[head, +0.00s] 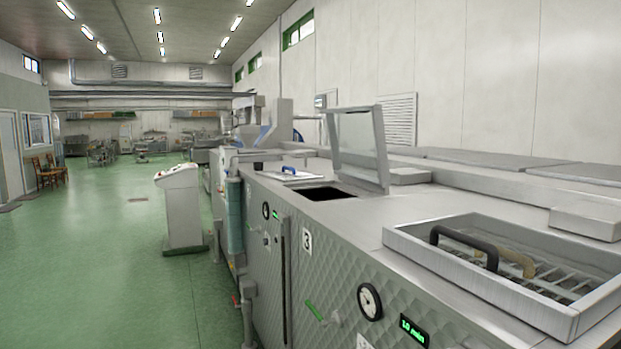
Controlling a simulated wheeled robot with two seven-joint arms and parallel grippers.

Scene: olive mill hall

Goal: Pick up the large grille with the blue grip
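A small blue grip (289,169) stands up from a flat pale panel (300,176) on top of the machine, left of the dark square opening. At this distance I cannot tell whether the panel is a grille. Closer, at the right, a raised metal frame (440,270) surrounds a barred grille (560,277). A black grip (462,240) and a tan grip (517,259) show there; neither is blue. Neither of my grippers is in view.
A tilted clear-paned lid (360,140) stands open behind the dark opening (325,192). The long metal machine (330,260) fills the right side, with a gauge (370,302) on its front. A control console (183,210) stands left of it. Green floor (80,270) is clear at left.

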